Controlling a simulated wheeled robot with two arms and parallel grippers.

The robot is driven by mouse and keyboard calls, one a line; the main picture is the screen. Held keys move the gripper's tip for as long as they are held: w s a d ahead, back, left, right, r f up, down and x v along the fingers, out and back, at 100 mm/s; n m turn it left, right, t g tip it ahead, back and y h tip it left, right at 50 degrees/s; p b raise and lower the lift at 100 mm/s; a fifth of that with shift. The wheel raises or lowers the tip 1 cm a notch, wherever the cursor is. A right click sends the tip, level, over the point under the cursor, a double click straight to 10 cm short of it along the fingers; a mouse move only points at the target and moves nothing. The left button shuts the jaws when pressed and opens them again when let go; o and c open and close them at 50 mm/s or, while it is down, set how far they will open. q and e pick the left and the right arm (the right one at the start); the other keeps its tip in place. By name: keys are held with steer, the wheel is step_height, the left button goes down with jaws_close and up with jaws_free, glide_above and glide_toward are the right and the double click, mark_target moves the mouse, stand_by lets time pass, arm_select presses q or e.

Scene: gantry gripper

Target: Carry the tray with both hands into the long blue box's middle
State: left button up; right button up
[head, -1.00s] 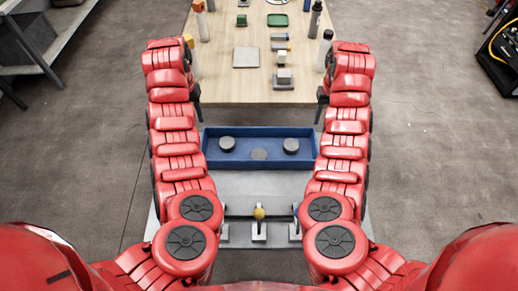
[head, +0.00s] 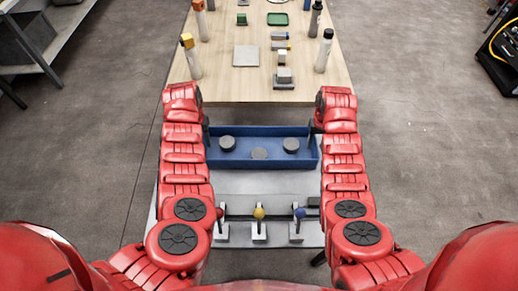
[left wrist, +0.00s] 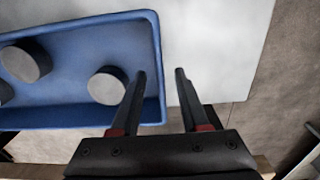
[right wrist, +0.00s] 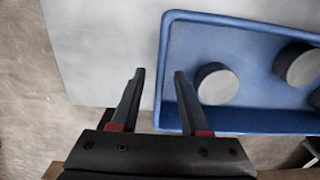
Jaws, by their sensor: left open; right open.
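A long blue open tray-like box (head: 262,131) lies crosswise in front of the table, with three grey round discs in it, one being (head: 227,144). It also shows in the left wrist view (left wrist: 90,22) and in the right wrist view (right wrist: 240,26). My left gripper (left wrist: 160,72) is open at one short end, and that end wall runs between its fingertips in the picture. My right gripper (right wrist: 160,72) is open at the other short end in the same way. Neither gripper is closed on a wall. I see no second long blue box.
A grey bench surface (head: 262,181) holds the blue box. Nearer me stand three levers with red, yellow (head: 259,213) and blue (head: 299,213) knobs. The wooden table (head: 225,87) beyond carries bottles, a grey square plate (head: 246,55), small blocks and a green tray (head: 277,19).

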arm_select(q)
steer(key=shift+f, duration=1.3)
arm_select(e)
steer(key=shift+f, duration=1.25)
arm_select(q)
jaws_close()
arm_select(e)
jaws_close()
arm_select(q)
steer(key=shift+r, duration=0.1)
